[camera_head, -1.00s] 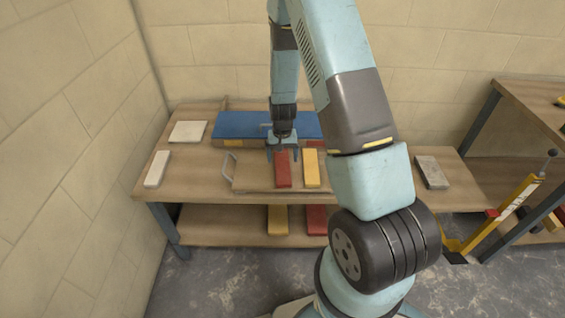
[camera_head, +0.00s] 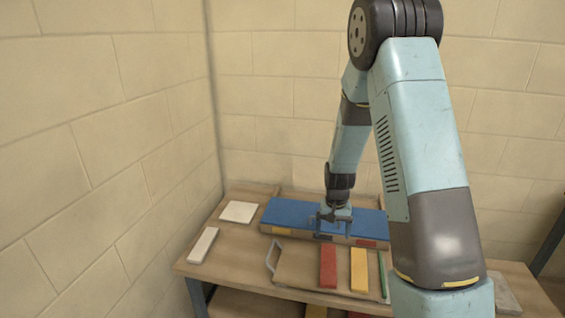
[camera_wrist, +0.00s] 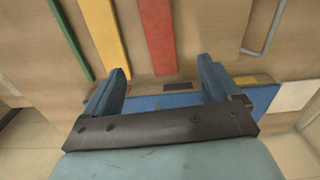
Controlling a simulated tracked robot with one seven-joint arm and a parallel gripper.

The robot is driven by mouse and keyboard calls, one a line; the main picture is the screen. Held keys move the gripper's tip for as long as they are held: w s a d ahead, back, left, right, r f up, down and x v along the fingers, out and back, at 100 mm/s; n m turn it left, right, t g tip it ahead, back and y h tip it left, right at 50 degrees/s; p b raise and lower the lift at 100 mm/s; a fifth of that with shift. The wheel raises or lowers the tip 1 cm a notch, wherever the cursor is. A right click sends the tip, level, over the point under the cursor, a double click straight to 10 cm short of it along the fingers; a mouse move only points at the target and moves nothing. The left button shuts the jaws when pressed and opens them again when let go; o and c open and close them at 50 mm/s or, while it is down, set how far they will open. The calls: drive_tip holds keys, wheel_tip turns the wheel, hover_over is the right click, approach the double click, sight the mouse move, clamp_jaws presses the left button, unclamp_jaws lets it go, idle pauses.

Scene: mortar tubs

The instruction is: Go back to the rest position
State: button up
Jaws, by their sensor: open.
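My gripper (camera_head: 333,226) is open and empty, above the bench in front of the blue-topped box (camera_head: 292,214). In the wrist view my gripper (camera_wrist: 163,72) has its two blue fingers wide apart with nothing between them. A red bar (camera_head: 328,266) and a yellow bar (camera_head: 359,270) lie on a wooden board (camera_head: 300,266) nearer than the gripper. The wrist view shows the red bar (camera_wrist: 157,32) and yellow bar (camera_wrist: 104,35) beyond the fingertips, apart from them. My arm hides the right part of the bench.
A thin green strip (camera_head: 383,272) lies right of the yellow bar. A grey handle (camera_head: 271,257) stands at the board's left edge. A white square tile (camera_head: 238,211) and a white bar (camera_head: 204,244) lie on the left. Block walls close off the back and left.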

drive_tip(key=s+r+t, duration=0.1)
drive_tip(key=s+r, duration=0.2)
drive_tip(key=r, duration=0.5)
drive_tip(key=s+r+n+t, duration=0.1)
drive_tip(key=s+r, duration=0.3)
drive_tip(key=r, duration=0.4)
drive_tip(key=s+r+t, duration=0.1)
drive_tip(key=s+r, duration=0.2)
drive_tip(key=r, duration=0.5)
drive_tip(key=s+r+n+t, duration=0.1)
drive_tip(key=s+r, duration=0.4)
drive_tip(key=s, duration=0.4)
drive_tip(key=s+r+t, duration=0.1)
drive_tip(key=s+r, duration=0.5)
drive_tip(key=s, duration=0.3)
drive_tip(key=shift+d+n+t, duration=0.2)
drive_tip(key=shift+n+t, duration=0.1)
drive_tip(key=shift+n, duration=0.1)
